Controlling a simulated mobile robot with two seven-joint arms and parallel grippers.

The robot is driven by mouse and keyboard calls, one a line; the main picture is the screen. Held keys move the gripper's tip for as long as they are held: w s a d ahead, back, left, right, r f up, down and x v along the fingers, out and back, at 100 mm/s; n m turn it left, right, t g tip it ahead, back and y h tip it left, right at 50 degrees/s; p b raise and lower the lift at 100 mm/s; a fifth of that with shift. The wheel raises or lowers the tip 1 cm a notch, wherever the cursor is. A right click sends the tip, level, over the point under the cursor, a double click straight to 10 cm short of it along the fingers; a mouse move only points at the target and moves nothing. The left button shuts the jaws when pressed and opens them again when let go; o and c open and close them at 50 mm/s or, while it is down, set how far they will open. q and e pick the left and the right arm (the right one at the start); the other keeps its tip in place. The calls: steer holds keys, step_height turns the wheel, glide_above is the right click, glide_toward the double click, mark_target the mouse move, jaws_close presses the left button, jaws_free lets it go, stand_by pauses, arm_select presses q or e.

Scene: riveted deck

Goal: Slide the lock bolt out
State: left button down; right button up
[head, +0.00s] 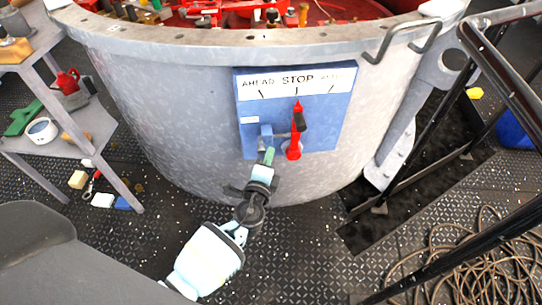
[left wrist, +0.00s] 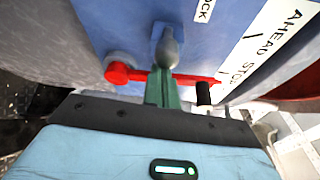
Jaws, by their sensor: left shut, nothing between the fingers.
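A blue panel (head: 323,130) on the grey drum carries the lock bolt (head: 266,133), which shows in the head view as a small blue-grey fitting at the panel's lower left. In the left wrist view the bolt's rounded grey knob (left wrist: 168,48) sits on a blue mount. My left gripper (head: 269,155) is just below the bolt, its green fingers shut and empty. In the left wrist view the fingers (left wrist: 163,88) overlap the knob's lower end; I cannot tell whether they touch. A red lever (head: 296,139) with a black grip stands right of the bolt, pointing up at STOP. My right gripper is not in view.
The drum's rim (head: 240,46) and a grey handle (head: 402,42) are above. A black railing (head: 440,130) and coiled rope (head: 470,260) are at right. A shelf (head: 65,147) with a red can and tape stands left. Small items litter the deck below it.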

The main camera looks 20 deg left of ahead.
arm_select(q)
steer(key=s+a, duration=0.3)
steer(key=a, duration=0.3)
steer(key=shift+s+a, duration=0.25)
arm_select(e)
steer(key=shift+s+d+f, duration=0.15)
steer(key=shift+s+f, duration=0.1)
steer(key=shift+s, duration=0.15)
arm_select(q)
steer(key=shift+b, duration=0.3)
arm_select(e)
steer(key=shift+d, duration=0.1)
